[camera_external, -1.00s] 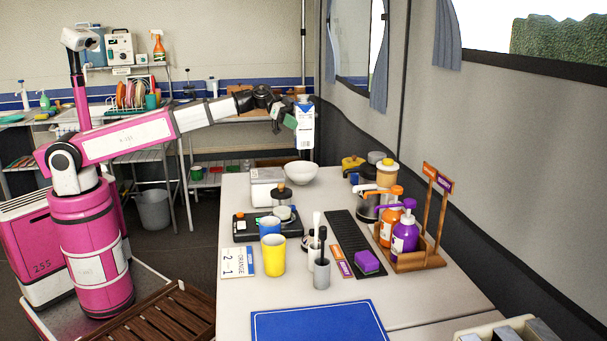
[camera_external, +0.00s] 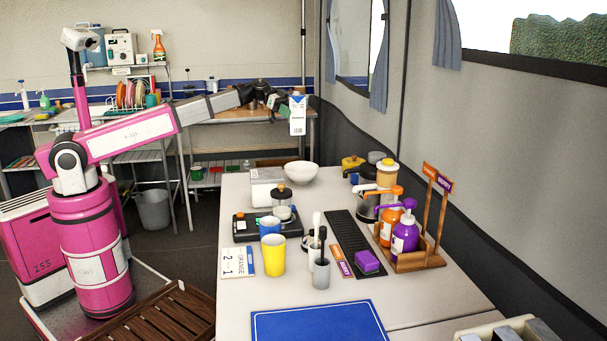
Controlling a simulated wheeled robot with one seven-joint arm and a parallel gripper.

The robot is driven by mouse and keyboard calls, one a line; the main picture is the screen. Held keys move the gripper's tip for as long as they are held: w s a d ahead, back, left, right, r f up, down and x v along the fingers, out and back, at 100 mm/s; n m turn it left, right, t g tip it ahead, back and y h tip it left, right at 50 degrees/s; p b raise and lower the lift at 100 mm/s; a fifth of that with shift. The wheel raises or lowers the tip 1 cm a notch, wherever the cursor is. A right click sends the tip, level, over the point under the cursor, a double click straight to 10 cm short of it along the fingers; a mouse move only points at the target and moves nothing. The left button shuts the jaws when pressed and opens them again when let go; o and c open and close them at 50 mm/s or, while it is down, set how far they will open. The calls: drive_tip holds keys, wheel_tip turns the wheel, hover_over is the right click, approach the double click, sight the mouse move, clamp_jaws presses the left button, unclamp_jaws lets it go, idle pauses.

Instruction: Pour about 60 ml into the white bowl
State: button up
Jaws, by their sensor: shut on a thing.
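The white bowl (camera_external: 301,173) stands upright at the far end of the table; its inside is mostly hidden by the low viewing angle. My gripper (camera_external: 285,104) is shut on a white carton with a blue top (camera_external: 298,115). It holds the carton in the air above the bowl, roughly upright, with a clear gap between them in the picture. The fingers are dark and small here, and how they touch the carton is hard to see. No liquid stream is visible.
A white box (camera_external: 267,188) stands left of the bowl. A black scale (camera_external: 267,226) with a jar, blue cup (camera_external: 270,226) and yellow cup (camera_external: 273,255) stand nearer. Pump bottles in a wooden rack (camera_external: 418,262) stand right. A blue mat (camera_external: 318,322) lies in front.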

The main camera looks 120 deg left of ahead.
drive_tip(key=shift+s+a+f, duration=0.1)
drive_tip(key=shift+s+a, duration=0.2)
drive_tip(key=shift+s, duration=0.05)
wheel_tip(320, 180, down, 14)
drive_tip(key=shift+f, duration=0.2)
drive_tip(key=shift+w+d+r, duration=0.1)
drive_tip(key=shift+w+d, duration=0.05)
idle(0.4)
